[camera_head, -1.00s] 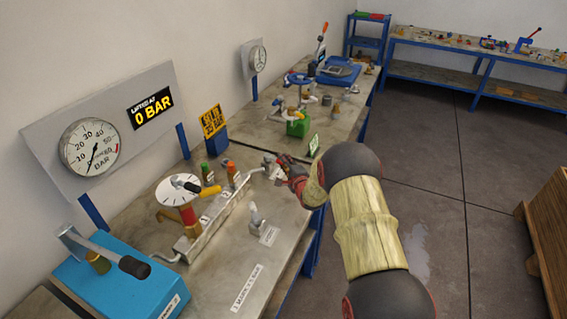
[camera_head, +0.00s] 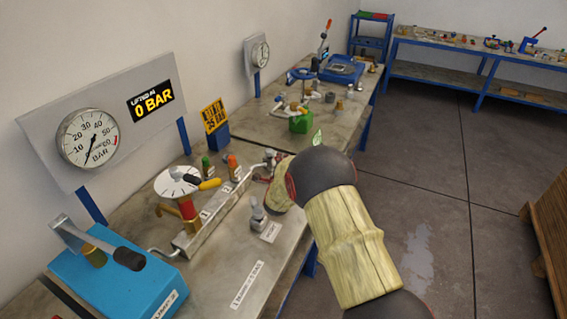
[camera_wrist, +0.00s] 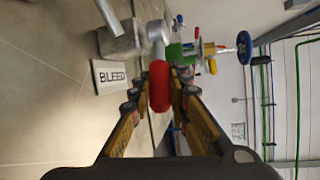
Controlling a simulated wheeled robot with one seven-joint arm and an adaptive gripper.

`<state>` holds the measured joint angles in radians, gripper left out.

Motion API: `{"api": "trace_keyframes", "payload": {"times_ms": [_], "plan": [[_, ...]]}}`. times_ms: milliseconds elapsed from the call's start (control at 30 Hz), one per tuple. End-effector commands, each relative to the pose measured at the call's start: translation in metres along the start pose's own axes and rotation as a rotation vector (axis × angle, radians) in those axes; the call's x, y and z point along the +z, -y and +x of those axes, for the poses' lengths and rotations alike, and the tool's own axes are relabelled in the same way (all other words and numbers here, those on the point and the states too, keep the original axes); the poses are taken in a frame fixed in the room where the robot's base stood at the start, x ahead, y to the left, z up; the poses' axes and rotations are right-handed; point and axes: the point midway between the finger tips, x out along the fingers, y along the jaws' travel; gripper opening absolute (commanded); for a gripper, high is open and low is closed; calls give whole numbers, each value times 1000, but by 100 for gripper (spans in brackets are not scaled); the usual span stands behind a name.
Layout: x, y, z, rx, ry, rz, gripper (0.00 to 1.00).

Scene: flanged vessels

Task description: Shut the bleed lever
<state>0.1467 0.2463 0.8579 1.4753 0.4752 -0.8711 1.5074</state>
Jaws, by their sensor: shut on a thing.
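The bleed lever ends in a rounded red grip (camera_wrist: 158,85), seen close up in the wrist view. It hangs from a pale metal stem (camera_wrist: 153,32) beside a grey valve body (camera_wrist: 122,42). A white plate reading BLEED (camera_wrist: 110,76) lies next to the body. My gripper (camera_wrist: 160,95) has its two yellow-and-black fingers on either side of the red grip and is shut on it. In the head view my forearm and wrist cover the fingers and most of the lever.
A green block (camera_head: 300,123) stands behind.

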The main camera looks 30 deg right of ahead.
Motion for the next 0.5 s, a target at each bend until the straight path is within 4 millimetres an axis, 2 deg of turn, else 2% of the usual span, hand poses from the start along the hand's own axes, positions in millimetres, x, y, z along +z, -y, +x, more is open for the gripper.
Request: {"api": "trace_keyframes", "payload": {"times_ms": [33, 500], "plan": [[3, -5, -2, 2, -17, 1, 0], [6, -6, -7, -16, -118, 19, 0]]}}
